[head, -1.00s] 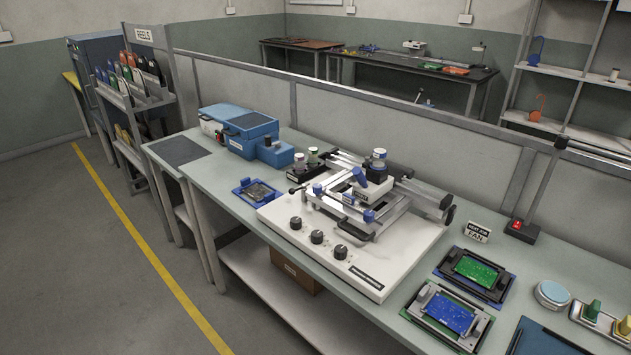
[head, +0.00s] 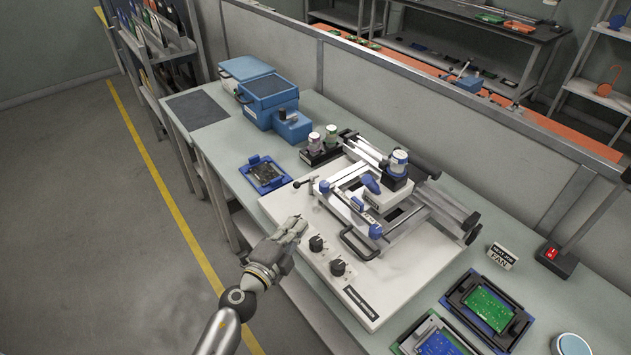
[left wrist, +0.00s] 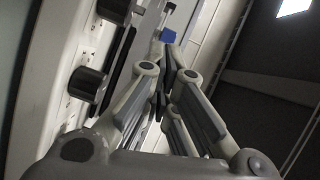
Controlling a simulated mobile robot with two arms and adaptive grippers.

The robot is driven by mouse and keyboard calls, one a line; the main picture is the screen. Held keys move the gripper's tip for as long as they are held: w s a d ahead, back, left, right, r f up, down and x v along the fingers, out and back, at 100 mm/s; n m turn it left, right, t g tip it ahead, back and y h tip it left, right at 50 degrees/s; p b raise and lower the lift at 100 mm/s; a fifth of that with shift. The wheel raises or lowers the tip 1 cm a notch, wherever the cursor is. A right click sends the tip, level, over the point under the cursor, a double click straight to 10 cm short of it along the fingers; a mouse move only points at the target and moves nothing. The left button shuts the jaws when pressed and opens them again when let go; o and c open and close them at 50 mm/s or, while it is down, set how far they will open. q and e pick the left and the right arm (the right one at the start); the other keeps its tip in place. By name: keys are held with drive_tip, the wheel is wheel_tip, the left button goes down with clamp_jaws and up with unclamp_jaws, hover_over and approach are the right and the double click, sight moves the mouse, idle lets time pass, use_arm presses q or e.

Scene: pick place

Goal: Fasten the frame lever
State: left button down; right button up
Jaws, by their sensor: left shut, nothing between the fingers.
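The white printer-like machine (head: 400,262) sits on the bench with a silver frame (head: 345,205) on top. A small dark lever with a thin stem (head: 305,182) stands at the frame's left side; blue end pieces (head: 375,231) sit on the frame's near edge. I cannot tell for certain which part is the frame lever. My left gripper (head: 298,228) is shut and empty, by the machine's front left edge, apart from the lever. In the left wrist view the gripper fingers (left wrist: 166,85) are together, with a blue piece (left wrist: 168,36) beyond them. My right gripper is not in view.
Black knobs (head: 338,267) line the machine's front, close to my left gripper. A blue board holder (head: 264,173) lies left of the machine, and a blue box unit (head: 270,100) stands behind it. Board trays (head: 490,308) lie at the right. The floor at left is clear.

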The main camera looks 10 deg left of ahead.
sight(321, 191)
use_arm(q)
drive_tip(key=shift+w+d+r, duration=0.1)
drive_tip(key=shift+d+r, duration=0.05)
drive_tip(key=shift+r, duration=0.3)
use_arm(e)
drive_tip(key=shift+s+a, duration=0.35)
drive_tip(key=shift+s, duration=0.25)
use_arm(q)
drive_tip(key=shift+w, duration=0.15)
drive_tip(key=b+x, duration=0.1)
drive_tip(key=x, duration=0.8)
drive_tip(key=shift+w+d, duration=0.15)
drive_tip(key=shift+w, duration=0.1)
drive_tip(key=a+b, duration=0.1)
drive_tip(key=w+a+f, duration=0.1)
drive_tip(key=shift+w+a+b, duration=0.3)
drive_tip(key=shift+a+b, duration=0.05)
drive_tip(key=shift+w+a+r, duration=0.1)
drive_tip(key=shift+w+a, duration=0.1)
drive_tip(key=shift+a, duration=0.2)
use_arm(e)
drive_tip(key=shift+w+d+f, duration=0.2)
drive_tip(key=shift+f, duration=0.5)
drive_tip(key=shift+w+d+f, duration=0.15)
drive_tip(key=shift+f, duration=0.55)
use_arm(q)
drive_tip(key=shift+m, duration=0.3)
